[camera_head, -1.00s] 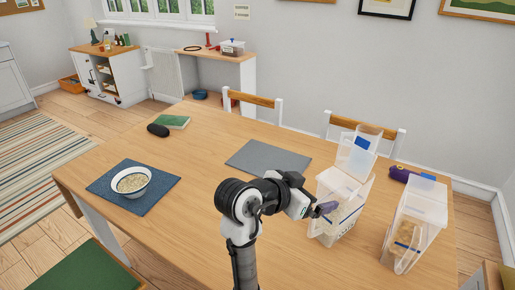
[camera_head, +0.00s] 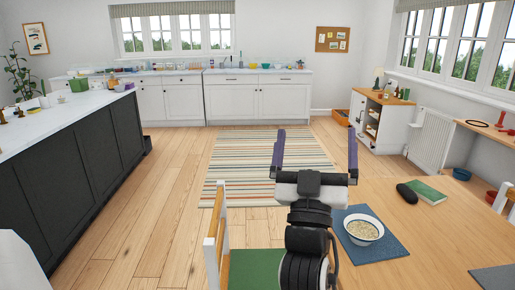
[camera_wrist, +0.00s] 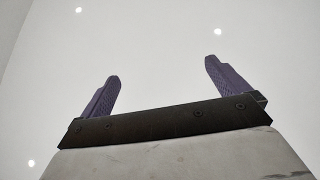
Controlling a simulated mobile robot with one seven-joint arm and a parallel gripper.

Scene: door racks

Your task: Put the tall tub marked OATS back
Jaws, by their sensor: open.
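My gripper (camera_head: 314,152) is open and empty in the head view, its two purple fingers spread wide and pointing up, away from me. It is in the air beside the table's left end. In the wrist view my gripper (camera_wrist: 158,88) shows both fingers apart with only the white ceiling and small lights beyond. The tub marked OATS cannot be made out in either current view. The part of the table where clear tubs stood is out of the head view.
A bowl of oats (camera_head: 363,230) sits on a blue mat (camera_head: 388,246) on the wooden table (camera_head: 425,222). A green book (camera_head: 426,192) and dark case (camera_head: 407,193) lie behind. A chair (camera_head: 213,235) stands left of the table. The striped rug (camera_head: 250,150) and floor ahead are open. A dark island (camera_head: 75,155) is at left.

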